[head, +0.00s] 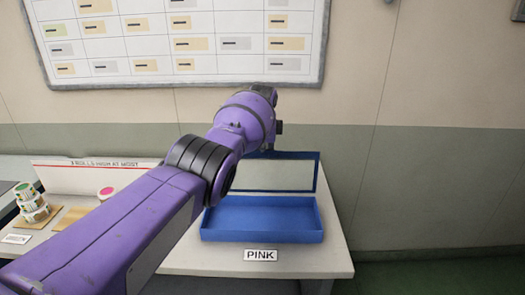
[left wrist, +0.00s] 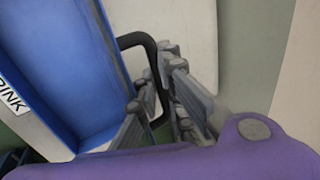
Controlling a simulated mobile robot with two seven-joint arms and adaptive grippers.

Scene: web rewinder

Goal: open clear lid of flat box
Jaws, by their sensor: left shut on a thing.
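The flat blue box (head: 262,236) stands on the white table behind the PINK label. Its clear lid (head: 275,175), a see-through pane in a blue frame, stands raised at the box's back edge. My purple left arm crosses in front of its left part. In the left wrist view, my left gripper (left wrist: 156,78) is shut on a black bent handle (left wrist: 134,39) beside a blue frame. The fingers of this gripper are hidden by the arm in the head view. My right gripper is not in view.
The white table (head: 318,262) has a PINK label (head: 260,255) at its front edge. At left stand a stack of patterned rolls (head: 32,205) and a pink-topped roll (head: 106,192). A wall board (head: 190,42) hangs above. The floor at right is clear.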

